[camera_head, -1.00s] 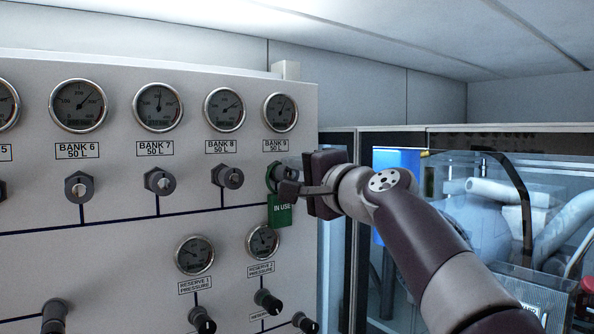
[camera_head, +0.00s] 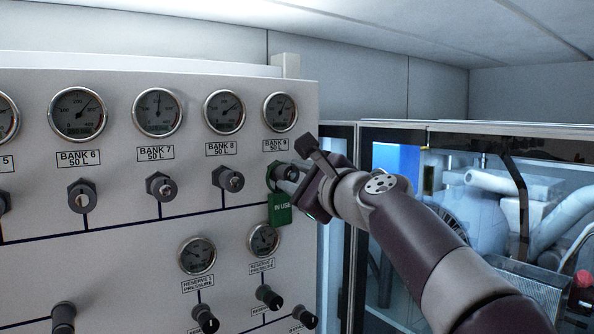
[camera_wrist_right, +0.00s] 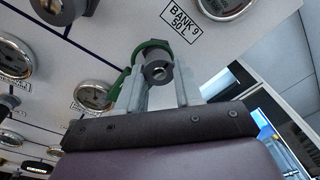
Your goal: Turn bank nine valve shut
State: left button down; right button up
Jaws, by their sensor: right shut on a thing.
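The bank nine valve knob (camera_head: 289,171) is a dark knob under the "BANK 9 50 L" label (camera_head: 277,144) on the white panel. A green ring sits around its base and a green "IN USE" tag (camera_head: 279,208) hangs from it. My right gripper (camera_head: 292,175) reaches in from the right and is shut on the knob. In the right wrist view the knob (camera_wrist_right: 158,72) sits between the two grey fingers (camera_wrist_right: 158,92), and the whole view is tilted. The bank nine gauge (camera_head: 280,112) is above the label. My left gripper is not in view.
Valves for bank eight (camera_head: 232,181), bank seven (camera_head: 161,186) and bank six (camera_head: 82,196) line the panel to the left. Reserve gauges (camera_head: 197,255) and black knobs (camera_head: 269,297) are below. A glazed cabinet (camera_head: 480,200) stands to the right behind my arm.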

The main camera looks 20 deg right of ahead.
jog(key=shift+f+m, duration=0.2)
jog(key=shift+m, duration=0.5)
jog(key=o, duration=1)
jog(key=shift+o, duration=0.2)
jog(key=shift+r, duration=0.1)
jog(key=shift+s, duration=0.25)
jog(key=b+v, duration=0.5)
jog(key=v, duration=0.7)
jog(key=shift+b, duration=0.4)
